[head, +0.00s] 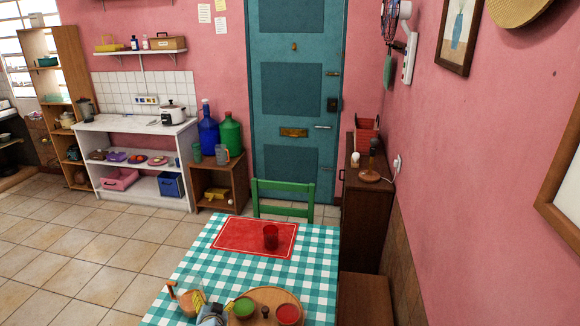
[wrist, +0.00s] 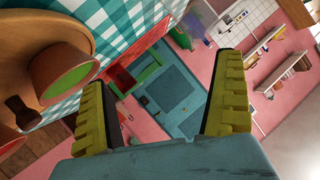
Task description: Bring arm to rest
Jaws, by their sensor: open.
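My gripper (head: 207,306) shows at the bottom of the head view, over the near part of the checked table, just left of a round wooden board (head: 265,294). In the wrist view my gripper (wrist: 160,76) has its two yellow ribbed fingers spread wide, with nothing between them. The board (wrist: 70,25) and a clay bowl with green contents (wrist: 65,75) lie to the left of the fingers there. I cannot tell how far the gripper is above the table.
The board carries a green-filled bowl (head: 243,307) and a red-filled bowl (head: 288,314). A jug (head: 188,298) stands close by the gripper. A red cup (head: 271,236) stands on a red placemat (head: 235,236). A green chair (head: 283,186) is beyond the table. Tiled floor at left is clear.

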